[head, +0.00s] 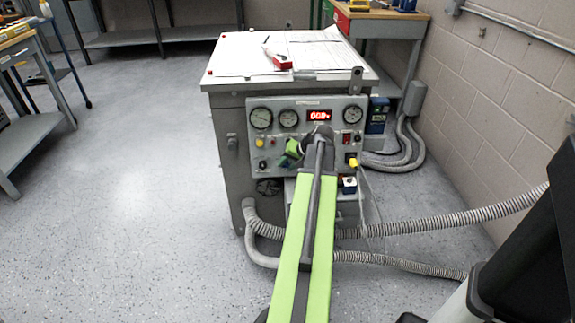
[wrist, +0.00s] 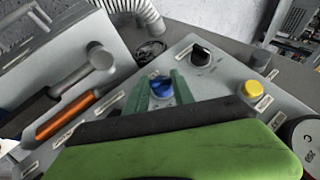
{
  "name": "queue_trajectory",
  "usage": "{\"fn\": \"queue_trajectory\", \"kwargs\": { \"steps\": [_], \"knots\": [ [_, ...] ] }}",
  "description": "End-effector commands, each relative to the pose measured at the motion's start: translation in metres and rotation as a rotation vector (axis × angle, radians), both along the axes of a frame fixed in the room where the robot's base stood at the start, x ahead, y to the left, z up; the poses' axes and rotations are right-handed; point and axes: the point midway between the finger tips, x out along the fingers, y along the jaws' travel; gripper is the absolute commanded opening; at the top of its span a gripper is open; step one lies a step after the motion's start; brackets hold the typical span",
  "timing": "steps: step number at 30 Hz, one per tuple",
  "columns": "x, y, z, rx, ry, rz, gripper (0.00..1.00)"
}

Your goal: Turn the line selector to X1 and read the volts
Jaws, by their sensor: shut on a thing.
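The transformer test cabinet (head: 222,142) stands ahead with a grey control panel on its front. A red digital display (head: 318,115) on the panel is lit and seems to read zeros. In the wrist view my gripper (wrist: 160,90) has its green fingers shut on a blue knob (wrist: 161,87). The knob's label is too small to read, so its setting cannot be told. A black knob (wrist: 201,53) sits beside it. In the head view my gripper (head: 287,154) reaches the panel's left part, and my arm hides the panel's middle.
Two dial gauges (head: 261,117) sit at the panel's upper left. Ribbed conduits (head: 400,228) cross the floor at right. The floor at left is open.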

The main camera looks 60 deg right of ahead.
Motion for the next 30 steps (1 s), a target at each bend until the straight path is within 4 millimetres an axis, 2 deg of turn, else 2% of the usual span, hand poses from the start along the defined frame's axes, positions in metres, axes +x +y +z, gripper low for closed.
{"fn": "queue_trajectory", "kwargs": {
  "steps": [8, 30],
  "knots": [
    [-0.001, -0.001, -0.006, 0.059, -0.085, -0.018, 0.0],
    [-0.005, -0.002, -0.012, 0.354, -0.496, -0.102, 0.0]
  ]
}}
